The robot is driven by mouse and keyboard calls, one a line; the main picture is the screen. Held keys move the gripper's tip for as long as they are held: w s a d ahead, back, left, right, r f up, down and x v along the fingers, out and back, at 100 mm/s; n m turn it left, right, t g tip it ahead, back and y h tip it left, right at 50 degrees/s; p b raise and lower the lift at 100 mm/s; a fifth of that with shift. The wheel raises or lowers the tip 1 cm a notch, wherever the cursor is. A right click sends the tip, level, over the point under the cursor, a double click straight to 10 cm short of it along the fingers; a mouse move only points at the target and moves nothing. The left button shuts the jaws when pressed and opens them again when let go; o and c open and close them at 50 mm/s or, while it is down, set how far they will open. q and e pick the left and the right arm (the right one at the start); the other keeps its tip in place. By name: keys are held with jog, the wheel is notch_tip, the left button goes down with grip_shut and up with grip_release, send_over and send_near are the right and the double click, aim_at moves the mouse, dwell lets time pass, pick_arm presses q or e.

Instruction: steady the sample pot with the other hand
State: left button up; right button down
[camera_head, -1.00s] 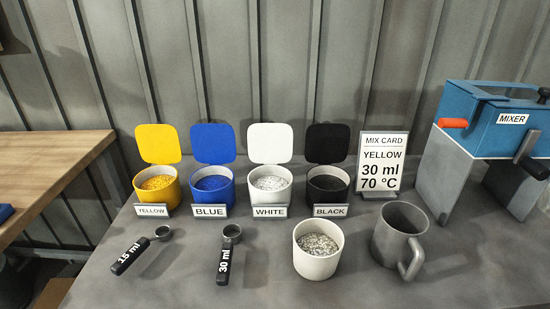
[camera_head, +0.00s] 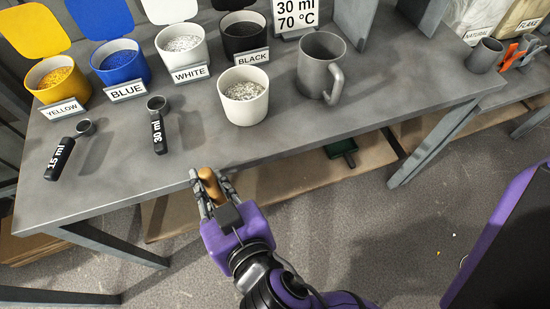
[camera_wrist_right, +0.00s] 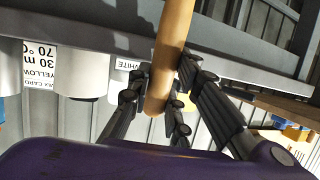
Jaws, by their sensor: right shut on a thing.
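The sample pot, taken to be the white pot (camera_head: 245,108) holding speckled grey-white flakes, stands upright on the grey table (camera_head: 190,130) in the head view. My right gripper (camera_head: 208,176) is just off the table's front edge, nearer than the pot and apart from it. It is shut on a tan wooden handle (camera_head: 209,186), which also shows between the fingers in the right wrist view (camera_wrist_right: 173,50). What the handle belongs to cannot be told. My left gripper is not in view.
A grey mug (camera_head: 318,75) stands right of the pot. Yellow (camera_head: 57,82), blue (camera_head: 120,66), white (camera_head: 182,48) and black (camera_head: 243,35) pigment pots line the back. A 15 ml scoop (camera_head: 62,155) and 30 ml scoop (camera_head: 157,130) lie left. The table front between scoops and pot is clear.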

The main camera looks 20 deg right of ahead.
jog(key=w+a+r+t+y, duration=0.1)
jog(key=w+a+r, duration=0.1)
jog(key=a+r, duration=0.45)
jog(key=w+a+r+t, duration=0.1)
jog(key=w+a+r, duration=0.25)
jog(key=r, duration=0.65)
jog(key=w+d+r+m+h, duration=0.2)
jog(key=w+d+r+h, duration=0.1)
jog(key=d, duration=0.4)
jog(key=w+d+r+m+h, duration=0.2)
jog(key=w+d+r+h, duration=0.2)
jog(key=d, duration=0.4)
jog(key=w+d+r+m+h, duration=0.3)
jog(key=w+d+r+h, duration=0.1)
jog(key=d, duration=0.4)
jog(key=shift+r+t, duration=0.35)
jog(key=shift+t, duration=0.05)
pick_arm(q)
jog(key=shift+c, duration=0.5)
